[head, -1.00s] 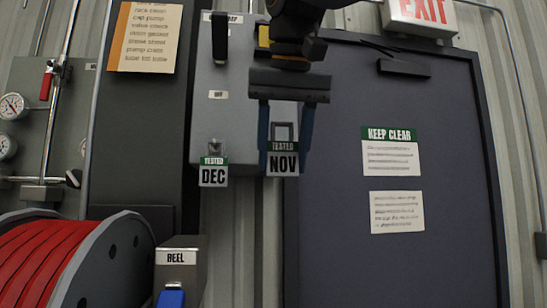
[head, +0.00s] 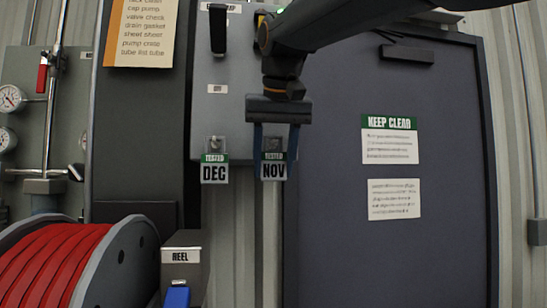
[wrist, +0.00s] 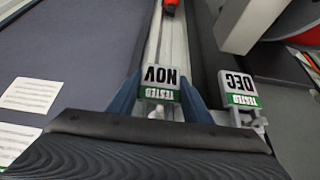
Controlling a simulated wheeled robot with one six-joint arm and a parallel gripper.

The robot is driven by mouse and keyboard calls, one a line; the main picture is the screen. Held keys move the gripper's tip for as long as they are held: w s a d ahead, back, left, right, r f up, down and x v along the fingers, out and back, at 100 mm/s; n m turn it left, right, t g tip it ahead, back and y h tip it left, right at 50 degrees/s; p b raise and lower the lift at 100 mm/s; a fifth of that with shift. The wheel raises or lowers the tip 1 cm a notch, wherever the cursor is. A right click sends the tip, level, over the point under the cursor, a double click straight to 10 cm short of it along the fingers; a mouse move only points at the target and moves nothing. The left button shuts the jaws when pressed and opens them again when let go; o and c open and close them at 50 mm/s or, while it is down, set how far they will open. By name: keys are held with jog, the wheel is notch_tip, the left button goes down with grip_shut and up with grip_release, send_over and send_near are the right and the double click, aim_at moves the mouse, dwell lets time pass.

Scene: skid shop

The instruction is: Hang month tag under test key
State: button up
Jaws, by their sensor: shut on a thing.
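My gripper (head: 273,150) is shut on the NOV tag (head: 273,171), a white tag with a green TESTED band, held upright between its blue fingers. The NOV tag also shows upside down in the wrist view (wrist: 161,80). The DEC tag (head: 214,174) hangs just left of it from a small fitting at the lower edge of the grey panel box (head: 217,115); it also shows in the wrist view (wrist: 238,86). Something small behind the NOV tag's top is partly hidden by my gripper, and I cannot tell whether the tag touches it. A black handle (head: 218,30) is higher on the box.
A dark door (head: 340,230) with a KEEP CLEAR sign (head: 389,139) is to the right. A red hose reel (head: 80,265) and a box labelled REEL (head: 181,255) stand below left. Gauges (head: 10,98) and pipes are at far left.

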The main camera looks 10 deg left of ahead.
jog(key=shift+f, duration=0.2)
jog(key=shift+f, duration=0.15)
jog(key=o, duration=0.8)
jog(key=shift+b, duration=0.5)
jog(key=v, duration=0.2)
jog(key=b+v, duration=0.1)
jog(key=v, duration=0.5)
jog(key=shift+w+d+b, duration=0.1)
jog(key=shift+w+b, duration=0.2)
jog(key=shift+w, duration=0.05)
